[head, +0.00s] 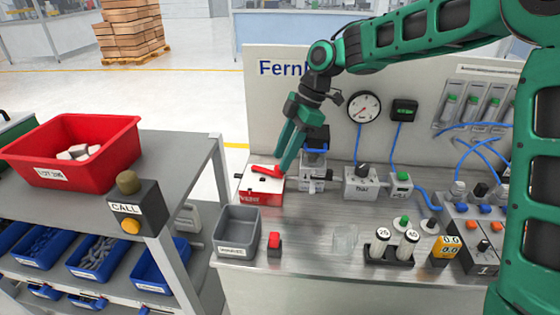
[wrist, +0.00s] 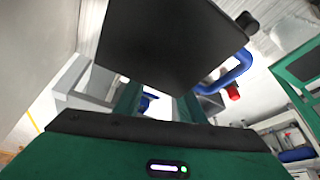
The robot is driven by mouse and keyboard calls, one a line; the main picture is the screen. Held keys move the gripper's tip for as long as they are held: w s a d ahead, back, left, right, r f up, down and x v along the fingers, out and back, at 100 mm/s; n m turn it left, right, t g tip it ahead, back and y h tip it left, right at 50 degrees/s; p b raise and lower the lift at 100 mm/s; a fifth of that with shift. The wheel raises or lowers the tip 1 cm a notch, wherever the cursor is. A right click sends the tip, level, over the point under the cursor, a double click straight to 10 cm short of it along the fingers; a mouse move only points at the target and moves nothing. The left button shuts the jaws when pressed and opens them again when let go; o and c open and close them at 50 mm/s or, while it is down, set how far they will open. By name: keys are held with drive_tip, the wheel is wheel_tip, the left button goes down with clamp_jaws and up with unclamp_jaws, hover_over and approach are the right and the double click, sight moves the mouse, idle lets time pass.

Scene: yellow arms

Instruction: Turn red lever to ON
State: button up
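The red lever (head: 266,170) lies on top of a small box (head: 262,197) with a white top and red front, at the left of the bench. Its ON and OFF marks are too small to read. My gripper (head: 284,166) points down with its green fingertips close to the lever's right end; I cannot tell whether they touch it. In the wrist view my gripper's fingers (wrist: 158,103) stand apart with a gap between them. A large dark block hides their tips there, and the lever cannot be made out.
A metal stand (head: 314,172) is just right of the lever box. A grey bin (head: 238,231) and a red-topped block (head: 274,244) stand in front. The back panel (head: 262,110) rises behind. A shelf cart (head: 180,150) with a red crate (head: 75,150) is at left.

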drive_tip(key=v, duration=0.8)
